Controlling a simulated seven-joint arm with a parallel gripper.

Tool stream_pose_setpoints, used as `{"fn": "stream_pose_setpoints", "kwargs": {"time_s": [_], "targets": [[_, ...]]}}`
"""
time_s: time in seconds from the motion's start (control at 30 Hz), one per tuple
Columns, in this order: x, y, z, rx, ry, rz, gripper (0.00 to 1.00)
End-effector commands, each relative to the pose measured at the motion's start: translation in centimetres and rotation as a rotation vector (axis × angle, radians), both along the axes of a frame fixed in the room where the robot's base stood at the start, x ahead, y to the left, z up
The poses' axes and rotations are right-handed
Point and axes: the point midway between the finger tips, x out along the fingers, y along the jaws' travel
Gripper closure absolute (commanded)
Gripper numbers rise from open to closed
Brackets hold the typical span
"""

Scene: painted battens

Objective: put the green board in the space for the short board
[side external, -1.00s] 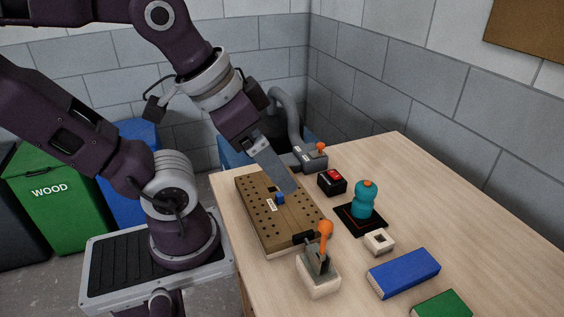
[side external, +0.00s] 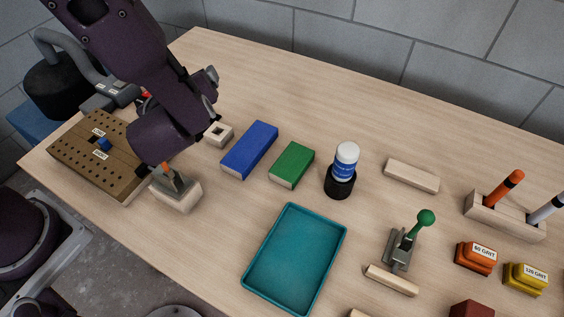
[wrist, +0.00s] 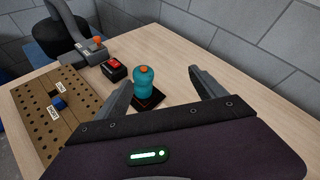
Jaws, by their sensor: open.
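The green board (side external: 291,165) lies flat on the table, just right of the longer blue board (side external: 249,150) and apart from it. A brown perforated fixture (side external: 75,158) at the left has a blue block (side external: 103,144) in its middle, with a small label on either side; the nearer appears to read SHORT. It also shows in the wrist view (wrist: 30,100). My gripper (wrist: 162,78) is open and empty, with a teal bottle-shaped object (wrist: 144,85) showing between its fingers. The green board is outside the wrist view.
An orange-handled clamp (side external: 175,187) stands by the fixture's right end. A pale block with a square hole (side external: 219,134) is left of the blue board. A blue-and-white bottle (side external: 345,165) stands right of the green board. A teal tray (side external: 295,258) lies in front.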

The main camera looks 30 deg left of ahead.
Motion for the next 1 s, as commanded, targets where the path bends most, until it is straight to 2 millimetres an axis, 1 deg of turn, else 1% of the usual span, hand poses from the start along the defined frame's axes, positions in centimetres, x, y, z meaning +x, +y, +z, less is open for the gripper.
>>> {"fn": "stream_pose_setpoints", "kwargs": {"time_s": [0.03, 0.07, 0.1, 0.13, 0.2, 0.23, 0.3, 0.37, 0.47, 0.57, 0.7, 0.8, 1.0], "targets": [[1.2, -4.0, -2.8, 0.100, 0.028, -0.185, 0.20], [1.8, -6.5, -4.3, 0.154, 0.035, -0.298, 0.20], [2.1, -9.8, -6.6, 0.213, 0.046, -0.440, 0.20], [2.0, -12.0, -8.2, 0.249, 0.051, -0.536, 0.20], [1.3, -16.0, -11.3, 0.306, 0.059, -0.708, 0.20], [1.0, -17.1, -12.2, 0.321, 0.061, -0.758, 0.20], [0.4, -18.7, -13.6, 0.340, 0.064, -0.832, 0.20], [0.4, -19.3, -14.2, 0.347, 0.063, -0.859, 0.20], [1.5, -19.5, -14.7, 0.347, 0.063, -0.863, 0.20], [3.0, -19.4, -15.2, 0.347, 0.064, -0.861, 0.20], [5.7, -19.3, -16.1, 0.347, 0.065, -0.860, 0.20], [6.7, -19.4, -16.5, 0.347, 0.064, -0.861, 0.20], [6.9, -19.4, -16.5, 0.347, 0.065, -0.862, 0.20]]}}
